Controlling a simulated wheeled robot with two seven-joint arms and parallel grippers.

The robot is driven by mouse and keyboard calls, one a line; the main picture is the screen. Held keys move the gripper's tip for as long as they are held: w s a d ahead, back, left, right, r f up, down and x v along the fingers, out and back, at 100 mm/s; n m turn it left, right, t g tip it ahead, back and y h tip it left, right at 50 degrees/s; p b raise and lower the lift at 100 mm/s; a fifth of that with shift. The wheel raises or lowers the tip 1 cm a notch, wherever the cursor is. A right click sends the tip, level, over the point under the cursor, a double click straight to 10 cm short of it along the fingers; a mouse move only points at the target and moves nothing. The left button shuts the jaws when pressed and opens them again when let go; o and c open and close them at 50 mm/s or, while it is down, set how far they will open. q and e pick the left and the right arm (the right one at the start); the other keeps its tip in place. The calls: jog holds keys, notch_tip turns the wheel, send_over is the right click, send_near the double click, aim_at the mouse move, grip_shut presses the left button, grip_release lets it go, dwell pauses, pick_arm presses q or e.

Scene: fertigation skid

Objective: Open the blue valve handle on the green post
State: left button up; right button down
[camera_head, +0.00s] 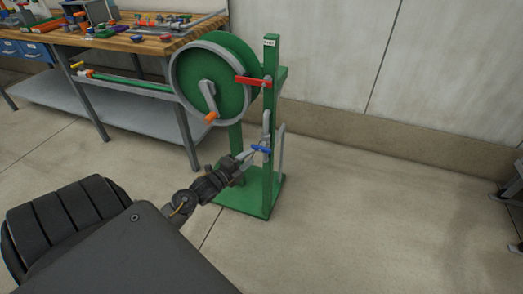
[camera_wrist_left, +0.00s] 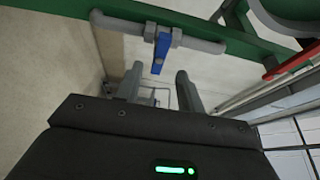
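The green post (camera_head: 270,95) stands upright on a green base plate. The blue valve handle (camera_head: 261,149) sits low on the post, on a grey pipe. In the left wrist view the blue handle (camera_wrist_left: 163,50) hangs from the grey pipe (camera_wrist_left: 118,24), its free end pointing toward my gripper. My left gripper (camera_head: 246,156) is close beside the handle, on its left in the head view. In the wrist view its two fingers (camera_wrist_left: 160,70) are apart, and the handle's free end appears between their tips. Whether they touch it, I cannot tell. My right gripper is out of view.
A green hose reel (camera_head: 232,85) with an orange-knobbed crank is mounted above, and a red lever (camera_head: 253,82) crosses the post. A cluttered workbench (camera_head: 140,44) stands at the back left.

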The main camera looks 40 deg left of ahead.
aim_at(260, 150)
pick_arm(q)
jog(key=w, duration=0.6)
jog(key=shift+w+d+f+b, duration=0.1)
jog(key=shift+w+d+b, duration=0.1)
jog(key=shift+w+b, duration=0.15)
jog(key=shift+w, duration=0.3)
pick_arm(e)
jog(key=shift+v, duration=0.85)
pick_arm(q)
jog(key=shift+c, duration=0.2)
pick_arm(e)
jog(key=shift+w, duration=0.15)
pick_arm(q)
jog(key=c, duration=0.7)
jog(key=shift+d, duration=0.15)
grip_shut()
